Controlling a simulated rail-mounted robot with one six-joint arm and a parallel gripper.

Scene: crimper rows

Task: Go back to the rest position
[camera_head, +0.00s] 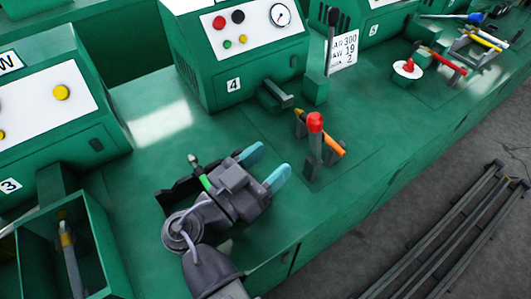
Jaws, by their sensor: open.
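My gripper (266,166) is in the middle of the camera_head view, over the green bench top (160,125). Its two light blue fingertips are apart, with nothing between them. They point up and to the right, toward a red-knobbed lever (315,124) on a dark upright post. The fingertips are apart from the lever in the picture. An orange-handled tool (328,138) lies behind the lever post, partly hidden by it. My wrist and arm come in from the bottom of the view.
Green machine 4 (233,85) stands behind, with a gauge and buttons; machine 3 (45,120) is at left. A green bin (98,235) holding a tool is at lower left. A sign (344,50) and several tools are at upper right. Dark rails (440,240) lie on the floor.

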